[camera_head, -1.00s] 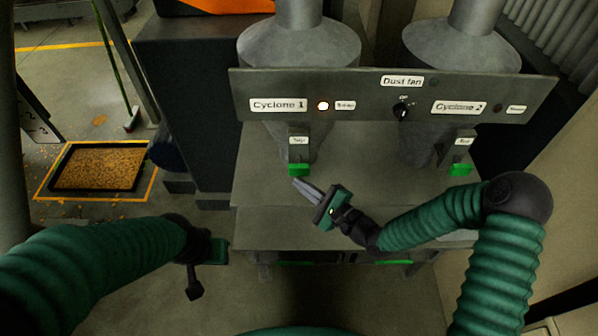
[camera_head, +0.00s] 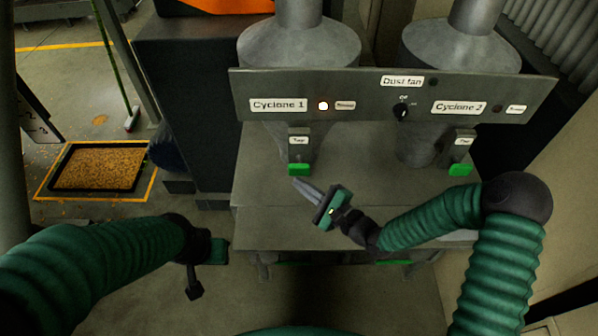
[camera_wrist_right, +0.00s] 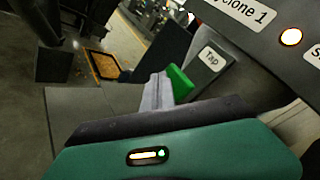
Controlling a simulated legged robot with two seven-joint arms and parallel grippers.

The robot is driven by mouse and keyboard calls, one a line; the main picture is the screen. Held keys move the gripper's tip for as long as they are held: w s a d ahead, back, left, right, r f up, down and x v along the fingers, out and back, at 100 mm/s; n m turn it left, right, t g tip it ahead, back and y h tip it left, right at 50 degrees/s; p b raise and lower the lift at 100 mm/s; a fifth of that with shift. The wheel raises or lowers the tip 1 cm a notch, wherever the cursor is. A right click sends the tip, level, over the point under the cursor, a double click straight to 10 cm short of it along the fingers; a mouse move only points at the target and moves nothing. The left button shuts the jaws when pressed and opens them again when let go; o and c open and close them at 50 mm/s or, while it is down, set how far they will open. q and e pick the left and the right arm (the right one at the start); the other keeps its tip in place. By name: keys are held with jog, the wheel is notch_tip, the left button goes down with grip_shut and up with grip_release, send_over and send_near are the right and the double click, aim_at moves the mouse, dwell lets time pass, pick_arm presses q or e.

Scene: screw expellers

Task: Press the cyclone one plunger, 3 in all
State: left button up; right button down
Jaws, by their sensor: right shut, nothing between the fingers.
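The cyclone one plunger (camera_head: 299,169) is a green block under a "Tap" label, below the "Cyclone 1" sign (camera_head: 278,105). It also shows in the right wrist view (camera_wrist_right: 179,83), just beyond my fingertips. My right gripper (camera_head: 297,182) is shut and empty, its tips slightly below the plunger in the head view. Whether the tips touch it I cannot tell. The lamp (camera_head: 323,106) beside the sign glows white. My left gripper (camera_head: 194,290) hangs at the lower left, away from the plunger; its finger state is unclear.
A second green plunger (camera_head: 460,170) sits under cyclone two at the right. The panel (camera_head: 370,88) carries a dust fan knob (camera_head: 401,111) and signs. The grey bench top (camera_head: 390,190) is mostly clear. A tray of grain (camera_head: 97,168) lies on the floor at left.

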aim_at(298, 173)
jog(key=shift+w+r, duration=0.15)
jog(key=shift+w, duration=0.25)
jog(key=shift+w, duration=1.15)
dwell(1.4)
jog(key=shift+s+p, duration=0.35)
jog(key=shift+s, duration=1.2)
